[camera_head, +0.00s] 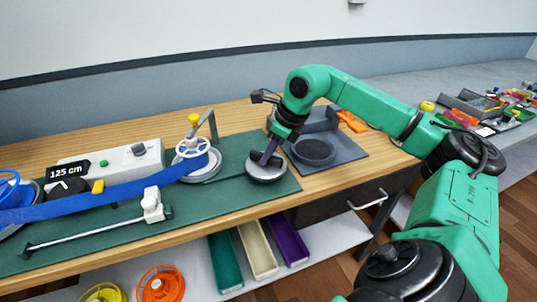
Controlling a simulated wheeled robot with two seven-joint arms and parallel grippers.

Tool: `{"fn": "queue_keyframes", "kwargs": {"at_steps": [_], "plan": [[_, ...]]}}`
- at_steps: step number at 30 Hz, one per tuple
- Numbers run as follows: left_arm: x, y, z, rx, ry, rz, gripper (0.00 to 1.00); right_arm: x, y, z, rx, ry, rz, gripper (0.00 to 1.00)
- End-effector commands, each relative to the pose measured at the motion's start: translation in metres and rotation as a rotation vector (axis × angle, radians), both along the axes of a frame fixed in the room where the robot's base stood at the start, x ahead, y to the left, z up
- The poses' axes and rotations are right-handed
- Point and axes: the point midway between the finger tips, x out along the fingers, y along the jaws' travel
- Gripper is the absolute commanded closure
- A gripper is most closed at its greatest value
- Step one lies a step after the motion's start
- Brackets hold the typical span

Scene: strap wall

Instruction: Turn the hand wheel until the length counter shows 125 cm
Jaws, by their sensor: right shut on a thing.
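The length counter (70,174) stands at the left and its black display reads 125 cm. The hand wheel, a round grey disc (266,175), lies low on the green mat right of the middle. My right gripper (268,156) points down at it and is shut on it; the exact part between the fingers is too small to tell. A blue strap (110,199) runs from the left to a white spoked reel (193,146) with a yellow knob on top. My left gripper is not in view.
A dark tray (345,155) with a round black pad sits right of the wheel, beside orange clips (352,121). A white slider on a rod (152,204) lies in front of the strap. Coloured bins (287,243) and spare reels (160,284) are on the shelf below.

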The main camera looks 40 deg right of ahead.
Motion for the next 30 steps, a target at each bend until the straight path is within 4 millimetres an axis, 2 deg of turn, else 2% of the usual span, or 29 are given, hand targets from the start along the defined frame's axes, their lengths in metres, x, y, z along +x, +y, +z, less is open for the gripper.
{"fn": "queue_keyframes", "kwargs": {"at_steps": [8, 9, 11, 20, 23, 26, 30], "plan": [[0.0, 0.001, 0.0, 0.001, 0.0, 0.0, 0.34, 0.0, 0.0, 0.0, 0.0, 0.001, -0.007, 1.0], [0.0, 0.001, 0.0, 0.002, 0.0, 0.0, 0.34, 0.0, 0.0, 0.0, 0.0, 0.001, -0.006, 0.72], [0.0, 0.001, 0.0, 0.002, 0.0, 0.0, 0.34, 0.0, 0.0, 0.0, 0.0, 0.001, -0.006, 0.5], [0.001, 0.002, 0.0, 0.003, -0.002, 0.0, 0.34, 0.0, 0.0, 0.001, 0.0, 0.0, -0.005, 0.5], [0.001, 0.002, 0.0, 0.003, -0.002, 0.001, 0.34, -0.002, -0.002, 0.007, -0.001, -0.002, -0.006, 0.5], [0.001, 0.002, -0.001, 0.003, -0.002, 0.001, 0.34, -0.008, -0.005, 0.025, -0.002, -0.003, -0.007, 0.5], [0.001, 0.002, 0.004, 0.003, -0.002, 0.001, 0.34, -0.023, -0.012, 0.065, -0.001, -0.005, -0.007, 0.5]]}}
